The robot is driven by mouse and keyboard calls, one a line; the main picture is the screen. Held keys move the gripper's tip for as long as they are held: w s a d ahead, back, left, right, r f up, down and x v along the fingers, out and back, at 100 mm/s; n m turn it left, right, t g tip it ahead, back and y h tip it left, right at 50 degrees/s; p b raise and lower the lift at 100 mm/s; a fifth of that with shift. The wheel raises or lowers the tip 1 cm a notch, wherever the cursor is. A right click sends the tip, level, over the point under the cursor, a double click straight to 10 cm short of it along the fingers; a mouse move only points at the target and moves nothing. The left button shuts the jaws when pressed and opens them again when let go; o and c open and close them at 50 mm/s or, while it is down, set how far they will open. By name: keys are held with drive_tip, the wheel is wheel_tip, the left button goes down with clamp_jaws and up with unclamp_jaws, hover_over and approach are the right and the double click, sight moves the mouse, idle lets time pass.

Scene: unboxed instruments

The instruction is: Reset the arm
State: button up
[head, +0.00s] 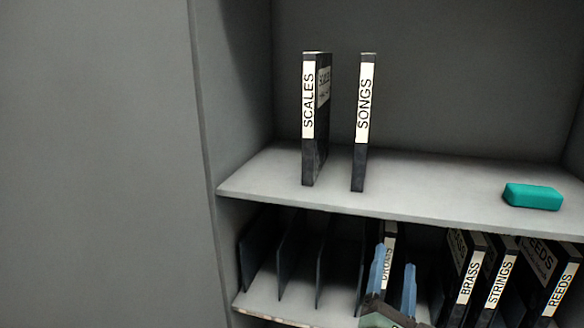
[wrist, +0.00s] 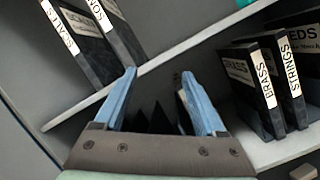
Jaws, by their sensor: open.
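My gripper (head: 394,282) is at the lower shelf in the head view, its two blue fingers spread apart in front of the DRUMS case (head: 389,250). In the wrist view my gripper (wrist: 160,95) is open, and dark dividers show between and beyond its fingers. Whether a finger touches the DRUMS case, I cannot tell. The DRUMS case stands upright and is partly hidden by the fingers.
On the upper shelf (head: 420,190) stand the SCALES case (head: 308,110), the SONGS case (head: 364,110) and a teal block (head: 532,196). The BRASS (head: 468,275), STRINGS (head: 499,275) and REEDS (head: 560,290) cases stand right of my gripper. Several thin dividers (head: 290,255) stand left, with empty slots.

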drive_tip(key=s+a+r+m+t+h, duration=0.1)
drive_tip(key=s+a+r+m+h, duration=0.15)
drive_tip(key=r+m, duration=0.7)
drive_tip(key=s+a+r+m+t+h, duration=0.1)
drive_tip(key=s+a+r+m, duration=0.25)
drive_tip(key=r+m, duration=0.65)
drive_tip(key=s+a+r+m+t+y, duration=0.2)
drive_tip(key=s+a+r+y, duration=0.3)
drive_tip(key=r, duration=0.4)
drive_tip(key=s+a+r+m+t+y, duration=0.3)
drive_tip(key=s+a+r+y, duration=0.2)
drive_tip(key=s+r, duration=0.4)
drive_tip(key=shift+s+a+r+y, duration=0.2)
drive_tip(key=shift+a+y, duration=0.15)
drive_tip(key=shift+a, duration=0.55)
